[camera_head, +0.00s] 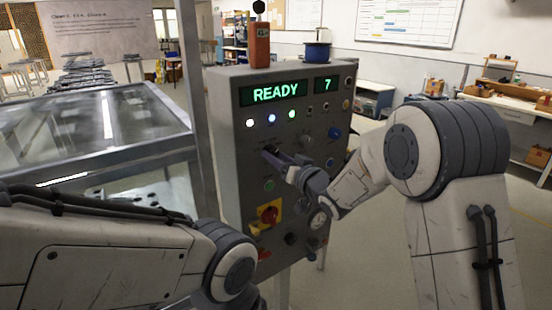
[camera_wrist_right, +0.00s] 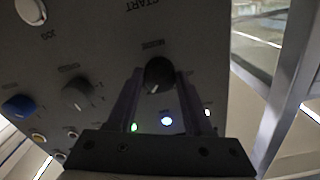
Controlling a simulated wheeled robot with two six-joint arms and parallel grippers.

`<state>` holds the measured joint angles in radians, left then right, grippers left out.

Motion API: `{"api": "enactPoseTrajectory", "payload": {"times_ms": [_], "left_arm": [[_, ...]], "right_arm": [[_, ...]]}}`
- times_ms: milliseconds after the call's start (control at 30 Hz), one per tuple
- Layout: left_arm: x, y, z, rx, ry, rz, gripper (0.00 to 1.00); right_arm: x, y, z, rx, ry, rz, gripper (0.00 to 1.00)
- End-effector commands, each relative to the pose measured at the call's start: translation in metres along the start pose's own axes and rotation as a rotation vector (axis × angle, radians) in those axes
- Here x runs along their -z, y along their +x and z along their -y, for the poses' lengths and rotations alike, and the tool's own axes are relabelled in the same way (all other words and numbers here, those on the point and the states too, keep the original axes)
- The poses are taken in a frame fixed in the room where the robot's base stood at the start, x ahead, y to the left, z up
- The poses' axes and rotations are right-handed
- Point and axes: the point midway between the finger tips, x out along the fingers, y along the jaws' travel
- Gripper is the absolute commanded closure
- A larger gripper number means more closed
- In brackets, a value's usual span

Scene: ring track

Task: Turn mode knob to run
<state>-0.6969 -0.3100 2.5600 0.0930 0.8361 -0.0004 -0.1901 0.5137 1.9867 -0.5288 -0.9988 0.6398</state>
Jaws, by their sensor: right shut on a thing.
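The grey control panel (camera_head: 232,175) stands ahead, its display (camera_head: 274,93) reading READY with a 7 beside it. The dark round mode knob (camera_wrist_right: 158,72) has a pale pointer mark and sits between my right gripper's two fingers. My right gripper (camera_head: 272,154) reaches the left part of the panel, below the lights, and is shut on this knob. Its fingers (camera_wrist_right: 158,80) lie along both sides of the knob in the wrist view. The small lettering by the knob is too blurred to read its setting surely. My left arm shows at lower left, but its gripper is out of view.
A red and yellow switch (camera_head: 268,214) lies below my right gripper. A blue knob (camera_head: 335,133) and a grey knob (camera_wrist_right: 77,93) are nearby. An orange device (camera_head: 259,45) and a blue spool (camera_head: 317,51) stand atop the panel. A glass-topped enclosure (camera_head: 100,125) is at left.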

Motion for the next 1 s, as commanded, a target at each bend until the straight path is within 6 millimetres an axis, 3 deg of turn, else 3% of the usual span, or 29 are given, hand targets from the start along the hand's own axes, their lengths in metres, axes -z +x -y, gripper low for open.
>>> {"api": "enactPoseTrajectory", "payload": {"times_ms": [500,1000], "left_arm": [[0.0003,-0.0066,-0.0005,0.0,0.0,0.0,1.0],[0.0004,-0.008,-0.0006,0.0,0.0,0.0,1.0]], "right_arm": [[-0.0011,-0.0001,0.0012,0.0,0.376,0.004,1.0],[-0.0019,-0.0002,0.001,0.0,0.47,0.004,1.0]]}}
